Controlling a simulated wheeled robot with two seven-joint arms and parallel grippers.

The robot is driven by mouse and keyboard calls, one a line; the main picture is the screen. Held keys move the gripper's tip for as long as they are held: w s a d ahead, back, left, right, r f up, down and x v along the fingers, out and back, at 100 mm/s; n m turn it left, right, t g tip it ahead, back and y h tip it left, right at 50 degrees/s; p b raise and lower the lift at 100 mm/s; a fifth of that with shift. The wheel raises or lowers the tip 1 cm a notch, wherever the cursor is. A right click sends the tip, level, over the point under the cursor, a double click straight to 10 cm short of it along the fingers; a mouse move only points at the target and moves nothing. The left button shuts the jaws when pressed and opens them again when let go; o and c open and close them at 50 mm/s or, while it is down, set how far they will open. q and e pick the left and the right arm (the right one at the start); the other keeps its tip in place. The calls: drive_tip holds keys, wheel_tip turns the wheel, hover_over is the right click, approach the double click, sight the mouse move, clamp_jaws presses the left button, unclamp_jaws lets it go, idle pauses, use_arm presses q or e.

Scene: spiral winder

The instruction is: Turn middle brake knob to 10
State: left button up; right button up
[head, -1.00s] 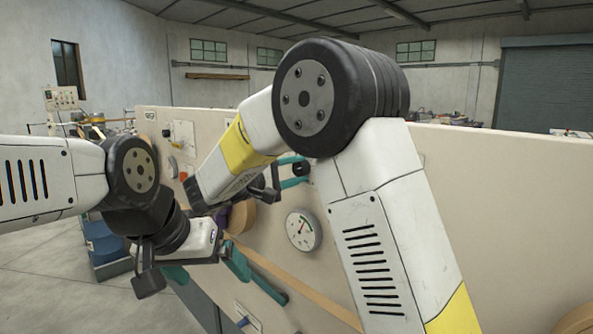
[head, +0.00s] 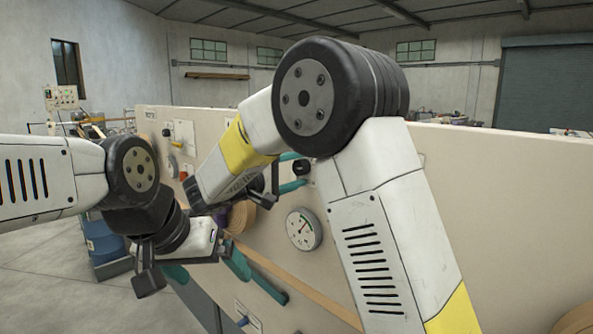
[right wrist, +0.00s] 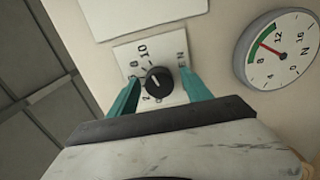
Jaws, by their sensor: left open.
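The black brake knob (right wrist: 158,82) sits on a pale dial plate (right wrist: 143,50) on the beige panel. "10" is printed at the plate's upper part; the knob's exact setting is not clear. In the head view the knob (head: 301,167) shows between the fingers of my right gripper (head: 294,172). My left gripper (head: 207,271) is open and empty, lower left in front of the panel.
A round gauge (head: 303,229) with a red needle is on the panel below the knob; it also shows in the right wrist view (right wrist: 278,50). A tan strip (head: 300,294) runs across the panel's lower part. Blue drums (head: 103,243) stand at the left.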

drive_tip(key=v, duration=0.7)
drive_tip(key=shift+s+a, duration=0.3)
drive_tip(key=shift+r, duration=0.1)
